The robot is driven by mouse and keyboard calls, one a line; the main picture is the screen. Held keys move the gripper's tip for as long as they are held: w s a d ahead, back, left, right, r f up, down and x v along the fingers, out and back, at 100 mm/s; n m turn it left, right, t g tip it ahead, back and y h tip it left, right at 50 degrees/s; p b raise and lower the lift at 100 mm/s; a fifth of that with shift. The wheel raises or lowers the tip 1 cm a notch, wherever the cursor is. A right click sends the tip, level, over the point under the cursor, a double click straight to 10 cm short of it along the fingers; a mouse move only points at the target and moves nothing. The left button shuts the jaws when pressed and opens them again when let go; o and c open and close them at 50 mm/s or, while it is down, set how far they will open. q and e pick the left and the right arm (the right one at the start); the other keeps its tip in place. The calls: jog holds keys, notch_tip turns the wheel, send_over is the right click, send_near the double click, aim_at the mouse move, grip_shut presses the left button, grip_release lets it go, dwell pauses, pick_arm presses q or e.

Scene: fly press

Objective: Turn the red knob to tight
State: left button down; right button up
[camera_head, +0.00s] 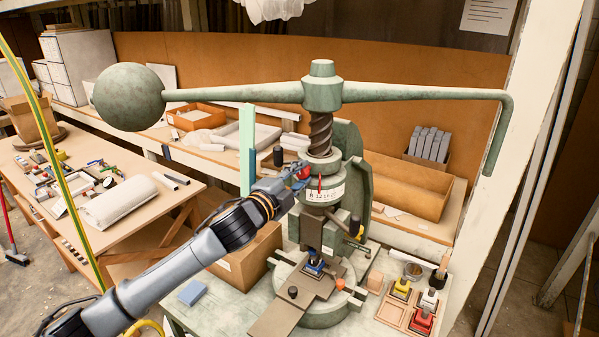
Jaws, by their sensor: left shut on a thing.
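The red knob (303,173) sits at the left side of the green fly press (336,180), below its threaded screw. My left gripper (297,172) reaches in from the lower left and is shut on the red knob, which is partly hidden by the fingers. A white ring with dark marks (325,195) is beside the knob, with a small red pointer (320,184) in front of it. The marks are too small to read surely. My right gripper is not in view.
The press's long arm (420,92) spans overhead, with a heavy ball (129,97) at its left end. A wooden tray (405,303) with coloured blocks stands at the lower right. A cluttered wooden table (130,170) is at the left.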

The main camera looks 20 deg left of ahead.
pick_arm(q)
jog(key=shift+f+m, duration=0.1)
jog(key=shift+m, duration=1)
jog(key=c, duration=1)
grip_release()
jog(key=shift+c, duration=0.2)
jog(key=v, duration=1.2)
